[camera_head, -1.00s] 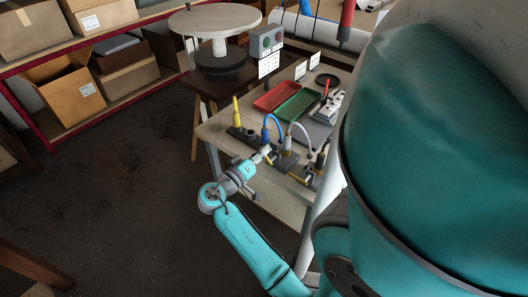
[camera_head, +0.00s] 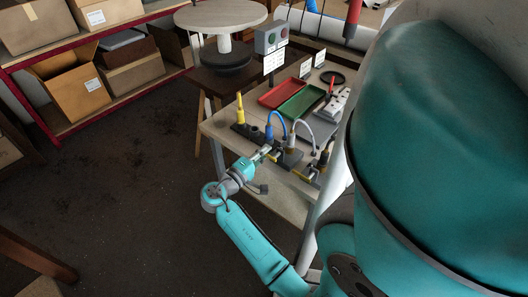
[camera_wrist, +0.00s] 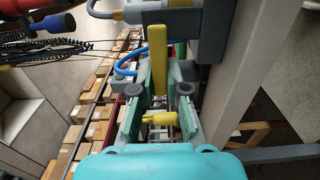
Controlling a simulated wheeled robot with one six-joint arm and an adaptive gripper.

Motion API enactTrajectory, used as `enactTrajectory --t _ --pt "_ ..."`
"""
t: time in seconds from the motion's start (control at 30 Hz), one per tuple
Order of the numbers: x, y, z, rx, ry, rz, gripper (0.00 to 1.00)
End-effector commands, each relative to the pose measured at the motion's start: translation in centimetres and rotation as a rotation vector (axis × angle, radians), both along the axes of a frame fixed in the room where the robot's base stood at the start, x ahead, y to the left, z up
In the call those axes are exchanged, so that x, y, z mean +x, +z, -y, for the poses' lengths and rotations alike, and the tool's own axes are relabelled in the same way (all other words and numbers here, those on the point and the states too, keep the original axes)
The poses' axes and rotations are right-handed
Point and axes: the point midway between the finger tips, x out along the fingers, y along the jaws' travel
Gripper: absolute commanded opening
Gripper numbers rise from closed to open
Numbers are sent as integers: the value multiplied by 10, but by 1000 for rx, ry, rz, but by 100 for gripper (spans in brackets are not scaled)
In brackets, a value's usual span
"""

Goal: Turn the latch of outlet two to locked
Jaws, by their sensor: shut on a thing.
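A yellow latch bar (camera_wrist: 158,55) stands out from a grey outlet block (camera_wrist: 208,35) in the wrist view. My gripper (camera_wrist: 158,88) has its fingers on both sides of the bar's near end and is shut on it. In the head view my gripper (camera_head: 265,152) is at the table's near edge, beside the block with the blue cable (camera_head: 276,118). The latch is too small there to read its angle. I see no number on the outlets, so I cannot tell which is outlet two.
A yellow plug (camera_head: 239,110) stands to the left and a grey cable (camera_head: 302,127) to the right. A red tray (camera_head: 277,93) and a green tray (camera_head: 299,103) lie behind. A round-topped stand (camera_head: 220,16) is at the back. The floor on the left is clear.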

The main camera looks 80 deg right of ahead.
Motion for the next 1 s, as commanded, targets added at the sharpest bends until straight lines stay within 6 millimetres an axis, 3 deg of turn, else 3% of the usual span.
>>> enactTrajectory --t 0.57,0.6,0.7,1.0 --pt "0 -2 0 17 1 -29 0" --pt "0 -2 0 17 1 -29 18" --pt "0 -2 0 17 1 -29 40" --pt "0 -2 -1 16 1 -28 40"
